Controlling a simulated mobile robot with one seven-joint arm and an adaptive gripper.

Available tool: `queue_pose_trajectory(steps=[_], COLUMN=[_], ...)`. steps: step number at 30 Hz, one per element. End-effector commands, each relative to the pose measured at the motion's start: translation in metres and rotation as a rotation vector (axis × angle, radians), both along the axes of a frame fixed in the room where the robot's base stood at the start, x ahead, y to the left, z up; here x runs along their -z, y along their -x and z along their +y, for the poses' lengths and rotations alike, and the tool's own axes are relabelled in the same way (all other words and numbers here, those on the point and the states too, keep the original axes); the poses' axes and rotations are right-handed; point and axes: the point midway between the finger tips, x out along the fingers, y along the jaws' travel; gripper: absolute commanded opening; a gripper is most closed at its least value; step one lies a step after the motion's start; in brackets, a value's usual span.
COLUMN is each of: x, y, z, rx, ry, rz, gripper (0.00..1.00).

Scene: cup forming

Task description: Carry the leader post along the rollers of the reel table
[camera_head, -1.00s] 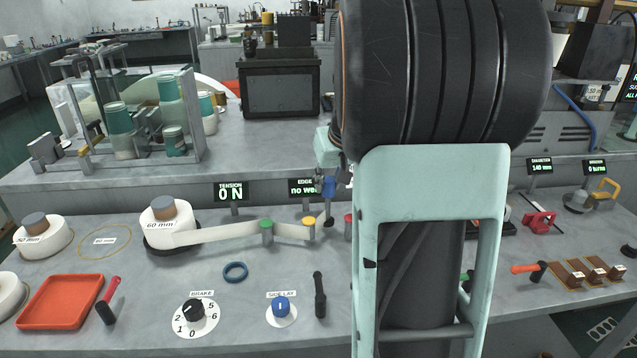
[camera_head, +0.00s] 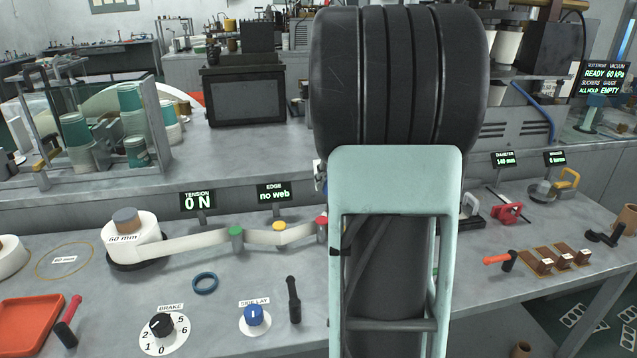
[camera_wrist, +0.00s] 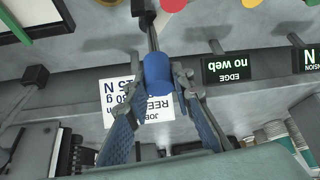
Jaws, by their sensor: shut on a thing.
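My gripper (camera_wrist: 160,78) is shut on the blue knob (camera_wrist: 159,75) of the leader post, a grey rod (camera_wrist: 151,35) that runs toward the top of the wrist view. In the head view my arm hides most of the gripper and post. A white reel (camera_head: 128,232) marked 60 mm stands at the left of the table. Its white web (camera_head: 188,243) runs right past the green roller (camera_head: 236,231) and yellow roller (camera_head: 279,226) to the red roller (camera_head: 321,221). The web beyond there is hidden behind my arm.
The displays read tension 0 N (camera_head: 197,201) and edge no web (camera_head: 273,192). In front lie a brake knob (camera_head: 161,323), a side lay knob (camera_head: 254,315), a dark handle (camera_head: 293,299) and a blue ring (camera_head: 205,283). Red clamp (camera_head: 508,213) and wooden blocks (camera_head: 553,258) stand right.

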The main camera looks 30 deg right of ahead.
Motion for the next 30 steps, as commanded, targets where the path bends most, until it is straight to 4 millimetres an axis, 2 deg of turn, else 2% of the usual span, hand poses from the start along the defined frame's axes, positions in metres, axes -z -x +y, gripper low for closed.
queue_pose_trajectory(steps=[18,30], x=[-0.001,0.000], y=[0.022,0.054], z=[-0.050,-0.034], rx=[0.002,0.000], ry=[0.002,0.001], rz=[-0.004,-0.003], gripper=[0.00,0.00])
